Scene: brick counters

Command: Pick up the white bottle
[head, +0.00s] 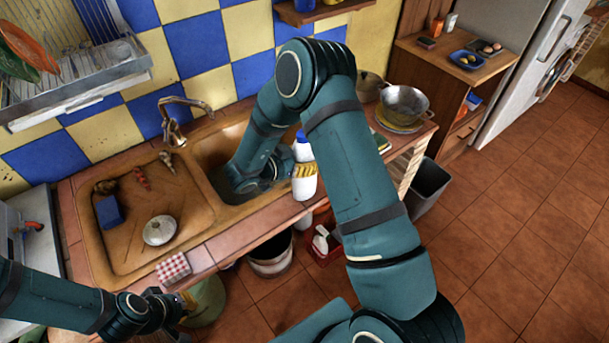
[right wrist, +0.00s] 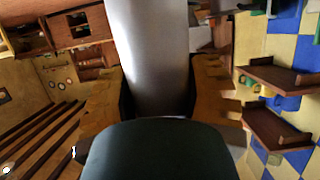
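The white bottle (head: 304,187) with a blue cap stands upright at the right front edge of the sink in the head view. My right gripper (head: 303,171) is at its middle, with a yellowish finger across the front of the bottle. In the right wrist view the pale bottle body (right wrist: 158,60) fills the space between both fingers, and the dark pads appear to touch its sides. I cannot tell whether its base touches the counter. My left gripper (head: 184,300) is low at the left, below the counter front; its finger opening is unclear.
A checked cloth (head: 173,268) lies on the front edge. A metal bowl (head: 404,103) is right of my right arm. A bucket (head: 271,262) stands below; open floor lies to the right.

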